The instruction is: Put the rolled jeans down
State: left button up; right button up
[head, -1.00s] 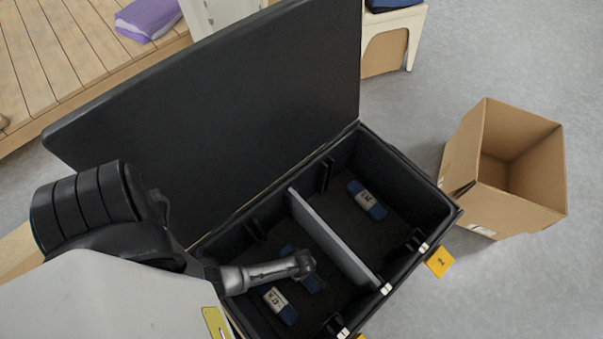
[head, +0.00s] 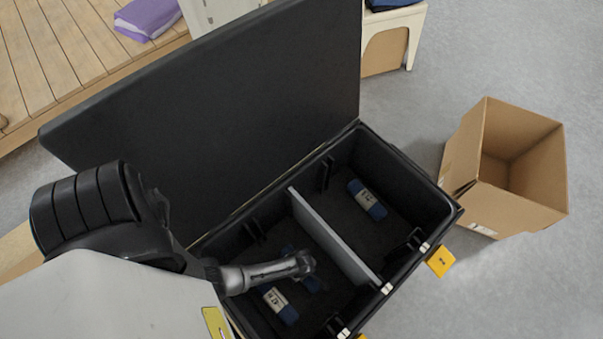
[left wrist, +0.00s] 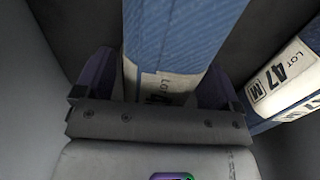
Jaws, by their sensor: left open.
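My left gripper (head: 300,264) reaches down into the left compartment of the open black case (head: 452,212). In the left wrist view its fingers (left wrist: 158,82) are open, one on each side of a blue rolled jeans (left wrist: 180,40) with a pale label. In the head view this roll (head: 313,284) is partly hidden under the gripper. A second rolled jeans (head: 280,306) lies beside it in the same compartment; its "LOT 47 M" label shows in the left wrist view (left wrist: 285,82). A third rolled jeans (head: 367,199) lies in the right compartment. My right gripper is out of view.
A grey divider (head: 335,240) separates the compartments. The raised black lid (head: 230,120) stands behind my arm. An open cardboard box (head: 500,205) stands on the floor at right. A purple folded cloth (head: 148,16) lies on a wooden platform (head: 60,60) at back left.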

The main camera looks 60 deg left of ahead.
pick_arm(q)
notch_tip(320, 180, up, 11)
jog(key=p, duration=0.7)
jog(key=shift+r, duration=0.1)
jog(key=s+a+r+m+t, duration=0.1)
jog(key=a+r+m, duration=0.2)
jog(key=r+m, duration=0.8)
jog(key=s+a+r+m+t, duration=0.1)
jog(key=a+r+m+t, duration=0.1)
jog(key=r+m, duration=0.9)
jog(key=shift+a+r+t+p, duration=0.4)
jog(key=shift+a+r, duration=0.4)
jog(key=shift+r, duration=3.8)
jog(key=shift+s, duration=0.1)
